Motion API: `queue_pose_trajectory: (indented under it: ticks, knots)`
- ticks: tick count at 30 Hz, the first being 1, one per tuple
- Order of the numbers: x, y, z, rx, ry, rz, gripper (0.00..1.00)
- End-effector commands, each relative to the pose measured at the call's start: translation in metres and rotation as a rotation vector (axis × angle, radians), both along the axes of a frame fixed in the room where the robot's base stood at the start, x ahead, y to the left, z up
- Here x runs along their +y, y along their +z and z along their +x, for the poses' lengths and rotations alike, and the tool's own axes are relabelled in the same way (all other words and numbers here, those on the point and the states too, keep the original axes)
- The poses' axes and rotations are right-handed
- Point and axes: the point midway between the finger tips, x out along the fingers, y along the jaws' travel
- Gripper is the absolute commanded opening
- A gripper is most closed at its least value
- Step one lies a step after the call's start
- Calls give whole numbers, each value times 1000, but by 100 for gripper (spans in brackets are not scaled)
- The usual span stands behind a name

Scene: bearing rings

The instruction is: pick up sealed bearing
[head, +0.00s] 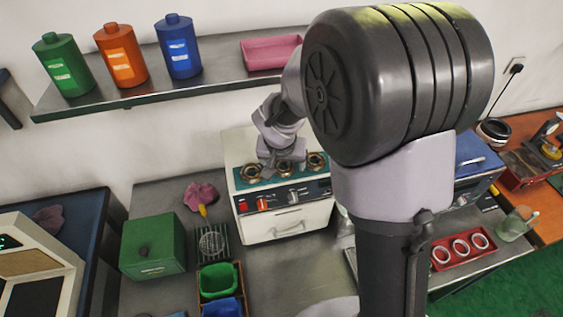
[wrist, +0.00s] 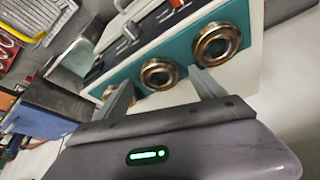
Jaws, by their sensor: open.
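Three bronze-coloured rings lie in a row on a teal mat on top of a white cabinet: a left ring (head: 249,174), a middle ring (head: 283,170) and a right ring (head: 317,162). I cannot tell which one is the sealed bearing. My gripper (head: 282,160) is over the middle ring in the head view and partly hides it. In the wrist view, its open fingers appear on either side of the middle ring (wrist: 159,74), with nothing held. Another ring (wrist: 216,43) lies to the upper right; a third (wrist: 108,92) is partly hidden behind a finger.
The white cabinet (head: 286,226) has switches on its front. A red tray (head: 460,249) with pale rings stands at right. A shelf with green (head: 62,65), orange (head: 120,55) and blue (head: 178,46) bottles runs behind. A green box (head: 153,245) stands left.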

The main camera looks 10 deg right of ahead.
Motion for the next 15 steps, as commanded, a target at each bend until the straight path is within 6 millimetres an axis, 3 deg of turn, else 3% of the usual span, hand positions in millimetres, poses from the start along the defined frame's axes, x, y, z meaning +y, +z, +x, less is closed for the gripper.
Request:
queue_pose_trajectory:
  ticks: [8, 15]
  knots:
    - [-1, -7, 3, 0, 0, 0, 79]
    - [-1, -7, 3, 0, 0, 0, 34]
